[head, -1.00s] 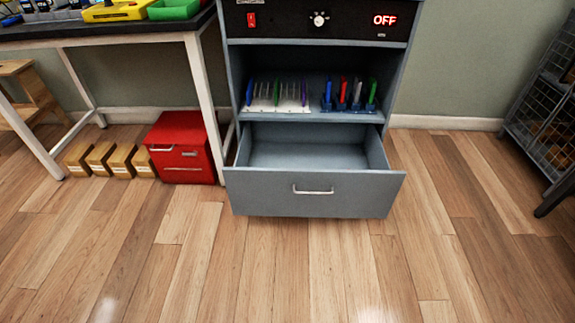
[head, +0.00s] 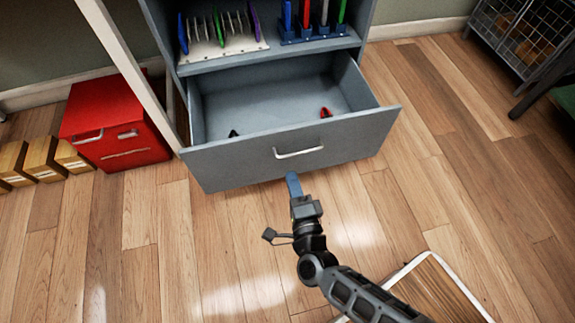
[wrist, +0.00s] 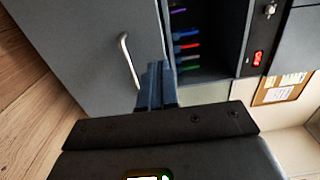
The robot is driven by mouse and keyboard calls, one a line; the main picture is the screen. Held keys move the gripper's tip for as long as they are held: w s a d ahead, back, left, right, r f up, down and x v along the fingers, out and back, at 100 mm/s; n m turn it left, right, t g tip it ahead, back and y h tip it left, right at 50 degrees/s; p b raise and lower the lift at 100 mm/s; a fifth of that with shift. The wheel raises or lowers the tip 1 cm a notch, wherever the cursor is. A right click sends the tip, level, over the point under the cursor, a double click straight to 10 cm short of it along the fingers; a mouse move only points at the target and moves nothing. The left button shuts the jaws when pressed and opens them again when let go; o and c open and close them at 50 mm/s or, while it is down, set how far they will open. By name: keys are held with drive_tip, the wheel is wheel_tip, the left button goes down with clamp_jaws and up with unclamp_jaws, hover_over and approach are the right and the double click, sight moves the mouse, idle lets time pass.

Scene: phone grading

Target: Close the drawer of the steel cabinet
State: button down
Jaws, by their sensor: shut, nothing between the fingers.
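The steel cabinet (head: 265,62) is grey-blue, and its bottom drawer (head: 225,165) is pulled well out. The drawer front has a silver bar handle (head: 298,153), which also shows in the wrist view (wrist: 130,60). Inside the drawer, a small dark item (head: 234,134) and a small red item (head: 325,113) show near the front. My gripper (head: 293,182) is shut and empty, its blue fingers just in front of the lower part of the drawer front, below the handle. I cannot tell whether the fingertips touch the front.
A red box (head: 115,125) and several small cardboard boxes (head: 40,158) stand on the floor at the left. A wire rack (head: 520,40) stands at the right. A wooden board with a pale edge (head: 435,290) is at the lower right. The floor before the drawer is otherwise clear.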

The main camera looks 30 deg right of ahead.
sight(278, 133)
drive_tip(key=b+x, duration=0.3)
drive_tip(key=x, duration=0.9)
drive_tip(key=shift+w, duration=0.15)
drive_tip(key=shift+d, duration=0.1)
